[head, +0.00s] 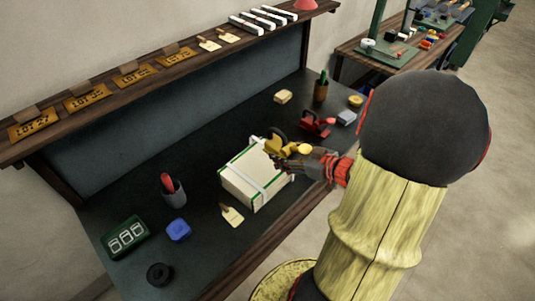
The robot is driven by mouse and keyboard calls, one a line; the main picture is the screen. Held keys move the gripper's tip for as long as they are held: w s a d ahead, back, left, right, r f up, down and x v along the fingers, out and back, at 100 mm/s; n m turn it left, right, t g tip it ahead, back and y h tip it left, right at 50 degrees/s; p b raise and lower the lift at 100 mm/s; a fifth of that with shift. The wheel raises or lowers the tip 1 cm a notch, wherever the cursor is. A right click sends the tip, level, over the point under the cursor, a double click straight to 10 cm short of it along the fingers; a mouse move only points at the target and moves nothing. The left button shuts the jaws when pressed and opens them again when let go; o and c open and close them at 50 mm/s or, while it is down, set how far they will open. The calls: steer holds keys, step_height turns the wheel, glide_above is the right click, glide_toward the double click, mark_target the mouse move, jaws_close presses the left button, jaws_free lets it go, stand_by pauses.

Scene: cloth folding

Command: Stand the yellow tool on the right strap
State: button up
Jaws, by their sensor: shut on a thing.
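The yellow tool (279,146) is at the back right edge of a pale box (240,185) in the head view. It has a dark ring-shaped part at its upper left. My gripper (300,158) comes in from the right and is shut on the tool. The box has green edging and white straps; the right strap (268,159) runs beneath or close beside the tool. I cannot tell whether the tool touches the strap. My gripper and the tool hide part of the box's right side.
A red tool (317,124) stands just behind my gripper. A tan tag (232,216) lies at the box's front. A blue block (178,230), a green box (126,237) and a cup (173,190) stand to the left. The dark table (130,200) is clear behind the box.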

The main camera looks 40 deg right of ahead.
mark_target(278, 143)
steer(key=w+d+f+b, duration=0.1)
steer(key=w+f+b, duration=0.1)
steer(key=w+f, duration=0.1)
steer(key=w+d+f+b, duration=0.1)
steer(key=w+d+f, duration=0.1)
steer(key=w+f, duration=0.1)
steer(key=w+d+f+b, duration=0.2)
steer(key=w, duration=0.3)
steer(key=shift+w+f+b, duration=0.25)
steer(key=shift+f+b, duration=0.05)
steer(key=shift+f, duration=0.1)
steer(key=shift+w+d+f+b, duration=0.15)
steer(key=shift+f+b, duration=0.45)
steer(key=shift+f, duration=0.35)
steer(key=shift+w+d+f+b, duration=0.1)
steer(key=shift+f+b, duration=0.45)
steer(key=shift+f, duration=0.35)
steer(key=shift+r, duration=0.1)
steer(key=o, duration=2.2)
steer(key=shift+s+a+f, duration=0.1)
steer(key=shift+f, duration=0.15)
